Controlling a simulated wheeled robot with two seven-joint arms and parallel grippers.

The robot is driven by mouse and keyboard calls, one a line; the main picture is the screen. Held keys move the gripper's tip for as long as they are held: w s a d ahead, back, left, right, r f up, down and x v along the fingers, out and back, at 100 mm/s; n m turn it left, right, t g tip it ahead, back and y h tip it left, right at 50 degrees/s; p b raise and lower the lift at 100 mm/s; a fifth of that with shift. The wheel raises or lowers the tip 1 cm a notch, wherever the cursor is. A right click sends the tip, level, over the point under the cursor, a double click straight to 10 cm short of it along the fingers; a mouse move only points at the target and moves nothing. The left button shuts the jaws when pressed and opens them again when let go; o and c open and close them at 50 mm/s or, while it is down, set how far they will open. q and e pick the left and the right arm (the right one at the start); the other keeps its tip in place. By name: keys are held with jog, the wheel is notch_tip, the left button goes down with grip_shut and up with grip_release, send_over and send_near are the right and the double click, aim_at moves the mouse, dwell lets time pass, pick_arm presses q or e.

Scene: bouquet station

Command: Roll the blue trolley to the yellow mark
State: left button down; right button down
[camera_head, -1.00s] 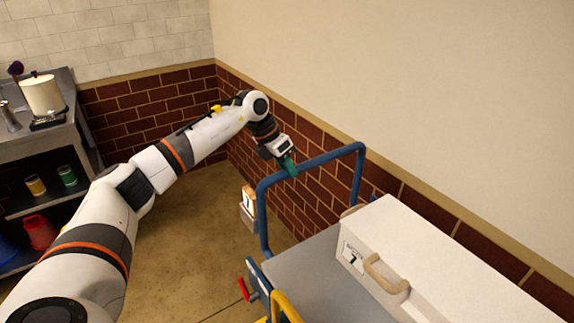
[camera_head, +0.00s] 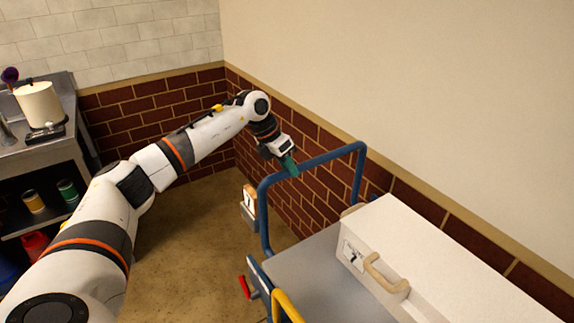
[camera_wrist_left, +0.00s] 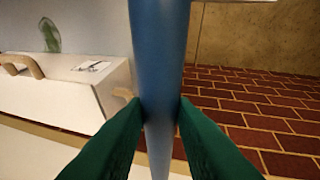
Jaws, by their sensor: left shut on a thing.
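The blue trolley stands at the lower right in the head view, its blue tube handle (camera_head: 318,160) raised above a grey deck (camera_head: 292,268). My left gripper (camera_head: 289,165) is at the top bar of this handle. In the left wrist view its green fingers (camera_wrist_left: 160,118) are shut on the blue bar (camera_wrist_left: 160,50), one on each side. A white box (camera_head: 440,245) with a tan grip and a numbered label rests on the deck. The yellow mark is not visible in these frames. My right gripper is not in view.
A brick and plaster wall (camera_head: 310,188) runs close behind the trolley. Bare floor (camera_head: 195,235) lies between. A red lever (camera_head: 244,287) and yellow bar (camera_head: 287,307) are at the trolley's near side.

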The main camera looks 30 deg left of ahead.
pick_arm(q)
jog(key=shift+w+a+r, duration=0.1)
jog(key=shift+a+r, duration=0.1)
jog(key=c, duration=1.5)
grip_release()
jog(key=o, duration=0.3)
jog(key=shift+w+a, duration=0.1)
jog(key=shift+f, duration=0.15)
jog(key=shift+s+a+r, duration=0.1)
jog(key=shift+s+r, duration=0.1)
jog(key=shift+r, duration=0.25)
jog(key=b+v, duration=0.1)
jog(key=v, duration=1)
jog(key=shift+b, duration=0.3)
